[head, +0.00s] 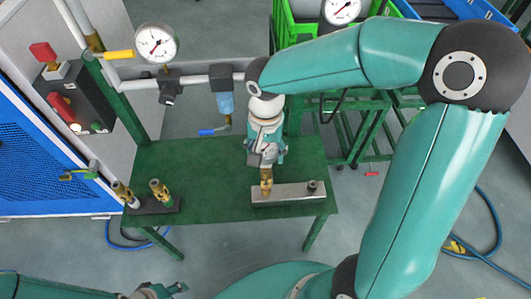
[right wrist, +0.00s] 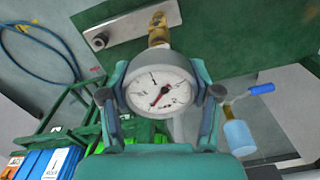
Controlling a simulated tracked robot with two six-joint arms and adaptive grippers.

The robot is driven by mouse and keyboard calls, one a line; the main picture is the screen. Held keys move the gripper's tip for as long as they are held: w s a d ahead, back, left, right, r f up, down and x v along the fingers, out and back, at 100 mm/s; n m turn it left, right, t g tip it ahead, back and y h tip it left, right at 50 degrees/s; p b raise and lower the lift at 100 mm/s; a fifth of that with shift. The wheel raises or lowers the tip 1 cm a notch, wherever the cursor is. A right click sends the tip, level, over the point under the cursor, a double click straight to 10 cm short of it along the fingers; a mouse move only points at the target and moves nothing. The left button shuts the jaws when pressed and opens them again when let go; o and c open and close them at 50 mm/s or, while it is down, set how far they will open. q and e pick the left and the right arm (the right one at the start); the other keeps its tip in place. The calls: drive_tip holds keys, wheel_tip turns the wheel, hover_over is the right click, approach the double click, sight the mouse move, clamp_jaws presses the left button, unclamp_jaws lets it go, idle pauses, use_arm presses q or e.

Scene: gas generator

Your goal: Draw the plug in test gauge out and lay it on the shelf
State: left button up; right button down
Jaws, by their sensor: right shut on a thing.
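The plate lies on the green shelf (head: 205,165). The gauge dial is hidden in the head view. My left gripper (head: 160,291) is partly in view at the bottom edge, its jaws unclear.
A dark fitting (head: 313,186) stands on the plate's right end. Two brass fittings (head: 160,191) stand on a dark base at the shelf's left. A pipe with another gauge (head: 155,43) and a blue-bowled filter (head: 225,102) runs behind. The shelf's middle left is bare.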

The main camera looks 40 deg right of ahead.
drive_tip(key=shift+r+p, duration=0.35)
drive_tip(key=shift+r, duration=0.3)
drive_tip(key=shift+r, duration=0.1)
drive_tip(key=shift+r+p, duration=1.2)
drive_tip(key=shift+r, duration=0.3)
drive_tip(key=shift+r, duration=0.2)
drive_tip(key=shift+r+p, duration=1.15)
drive_tip(key=shift+r, duration=0.35)
drive_tip(key=shift+f, duration=0.1)
